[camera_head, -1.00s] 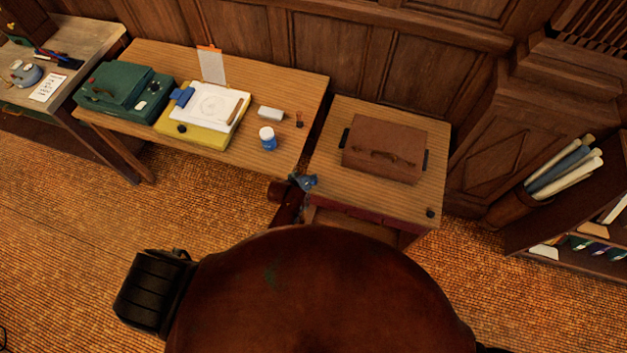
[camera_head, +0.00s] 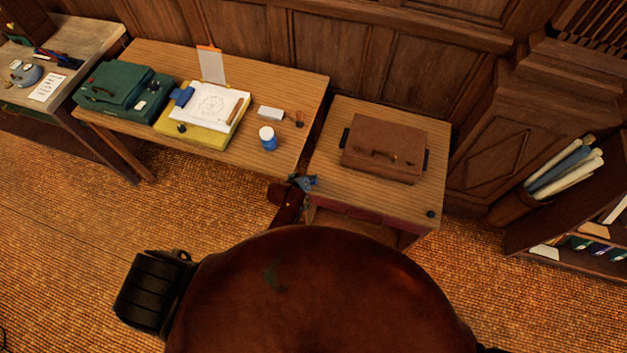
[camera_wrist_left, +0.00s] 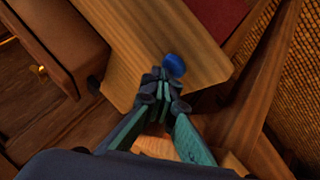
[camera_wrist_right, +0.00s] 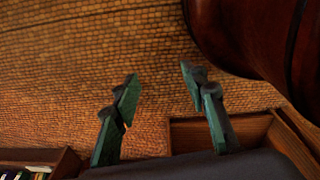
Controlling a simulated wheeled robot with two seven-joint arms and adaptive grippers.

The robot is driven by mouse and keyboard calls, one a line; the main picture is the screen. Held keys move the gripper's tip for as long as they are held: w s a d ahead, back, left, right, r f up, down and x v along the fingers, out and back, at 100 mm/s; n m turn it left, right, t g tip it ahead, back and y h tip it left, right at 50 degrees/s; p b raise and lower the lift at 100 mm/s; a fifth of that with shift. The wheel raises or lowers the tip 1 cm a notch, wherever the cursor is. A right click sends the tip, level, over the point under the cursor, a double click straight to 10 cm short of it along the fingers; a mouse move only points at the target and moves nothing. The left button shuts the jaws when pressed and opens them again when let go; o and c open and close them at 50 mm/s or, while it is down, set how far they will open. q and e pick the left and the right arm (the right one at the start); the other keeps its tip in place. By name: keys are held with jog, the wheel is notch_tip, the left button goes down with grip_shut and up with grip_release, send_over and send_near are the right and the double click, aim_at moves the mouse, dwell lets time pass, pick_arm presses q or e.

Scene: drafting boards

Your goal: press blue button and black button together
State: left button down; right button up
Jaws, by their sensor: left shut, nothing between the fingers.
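The blue button (camera_wrist_left: 173,65) is a round dome near the corner of the small wooden table. In the head view, the blue button (camera_head: 312,180) shows just past my left gripper (camera_head: 302,183), at the table's left front edge. In the left wrist view, my left gripper (camera_wrist_left: 164,78) is shut and empty, its fingertips right beside the blue button. I cannot tell whether they touch. The black button (camera_head: 430,214) sits at the small table's right front corner, with no gripper near it. My right gripper (camera_wrist_right: 158,78) is open and empty above the floor.
A brown case (camera_head: 384,148) stands on the small table (camera_head: 330,190). The longer table (camera_head: 285,92) at left holds a green case (camera_head: 122,90), a yellow board (camera_head: 205,136) and a blue-white jar (camera_head: 268,139). A shelf (camera_head: 560,215) with rolls stands at right.

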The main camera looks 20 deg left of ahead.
jog(key=shift+f, duration=0.1)
dwell(0.5)
jog(key=shift+a, duration=0.15)
grip_shut()
jog(key=shift+d, duration=0.2)
dwell(1.2)
